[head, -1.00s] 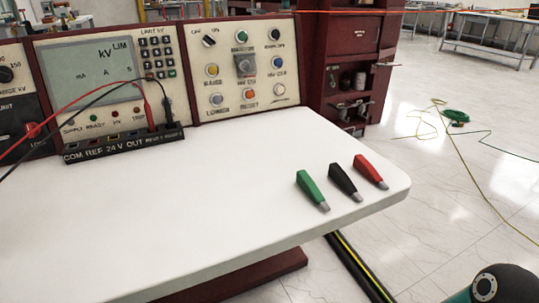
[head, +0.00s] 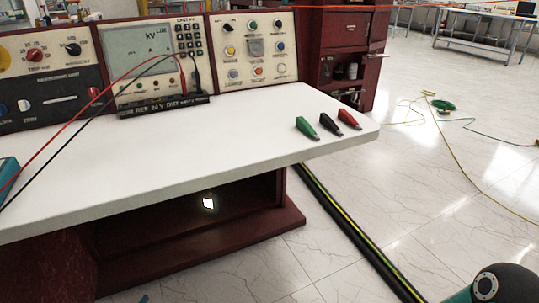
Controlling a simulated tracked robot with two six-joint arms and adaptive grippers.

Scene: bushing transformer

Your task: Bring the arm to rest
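Part of my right arm (head: 490,287) shows at the bottom right corner, a teal link with a dark round joint cap. Its gripper is out of the picture. A small teal piece, which looks like part of my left arm, shows at the left edge beside the white table. Neither gripper's fingers can be seen. The task names no other object.
The white table (head: 170,150) fronts the control console (head: 150,60). Green (head: 305,127), black (head: 348,119) and red (head: 349,116) clips lie at its right end. Red and black leads run left from the console. A striped cable (head: 355,232) crosses the open floor.

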